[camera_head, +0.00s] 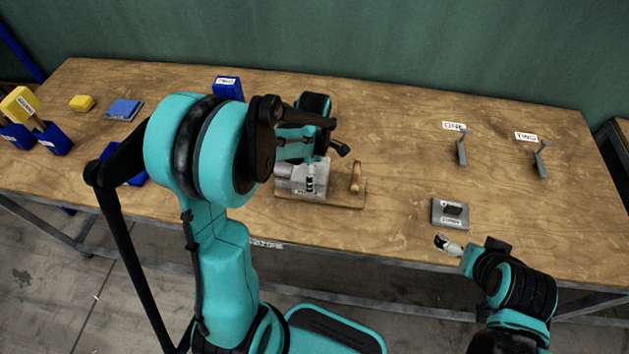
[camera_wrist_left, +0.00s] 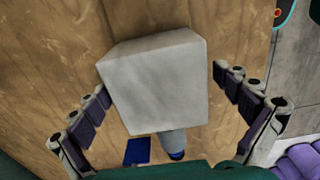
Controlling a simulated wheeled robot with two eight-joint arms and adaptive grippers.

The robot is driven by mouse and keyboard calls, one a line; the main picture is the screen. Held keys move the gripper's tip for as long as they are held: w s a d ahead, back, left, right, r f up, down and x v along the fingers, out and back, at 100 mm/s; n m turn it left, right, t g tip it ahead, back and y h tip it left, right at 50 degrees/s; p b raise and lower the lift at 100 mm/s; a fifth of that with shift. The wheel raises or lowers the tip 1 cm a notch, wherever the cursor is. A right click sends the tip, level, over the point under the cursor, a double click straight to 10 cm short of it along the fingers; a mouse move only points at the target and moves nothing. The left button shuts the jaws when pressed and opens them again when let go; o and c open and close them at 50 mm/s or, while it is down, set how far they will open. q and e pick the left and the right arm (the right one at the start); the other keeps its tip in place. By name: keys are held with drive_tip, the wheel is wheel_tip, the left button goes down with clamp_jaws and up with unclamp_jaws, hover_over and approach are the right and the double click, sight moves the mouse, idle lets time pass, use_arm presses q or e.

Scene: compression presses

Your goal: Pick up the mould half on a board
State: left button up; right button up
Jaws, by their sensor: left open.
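The mould half (camera_head: 297,184), a grey metal block with a short cylinder on its left side, sits on a small wooden board (camera_head: 335,201) near the table's front middle. In the left wrist view the grey block (camera_wrist_left: 155,85) fills the middle. My left gripper (camera_wrist_left: 165,92) is open above it, one finger on each side, with gaps visible between fingers and block. In the head view my left arm and wrist partly hide the block. My right gripper (camera_head: 449,245) is at the table's front edge, away from the mould half; its finger opening is unclear.
A wooden handle (camera_head: 355,178) stands on the board's right. A grey labelled plate (camera_head: 450,213) lies to the right. Brackets tagged ONE (camera_head: 461,151) and TWO (camera_head: 541,162) stand behind it. Blue bins and a yellow block (camera_head: 82,103) are at left. Table between board and plate is clear.

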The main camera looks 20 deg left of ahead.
sight(330, 189)
use_arm(q)
drive_tip(key=f, duration=0.1)
drive_tip(key=f+b, duration=0.1)
drive_tip(key=f, duration=0.2)
drive_tip(key=shift+w+a+f, duration=0.1)
drive_tip(key=shift+a, duration=0.15)
drive_tip(key=shift+c, duration=0.9)
drive_tip(key=c, duration=1.5)
drive_tip(key=shift+c, duration=0.2)
drive_tip(key=shift+r, duration=0.2)
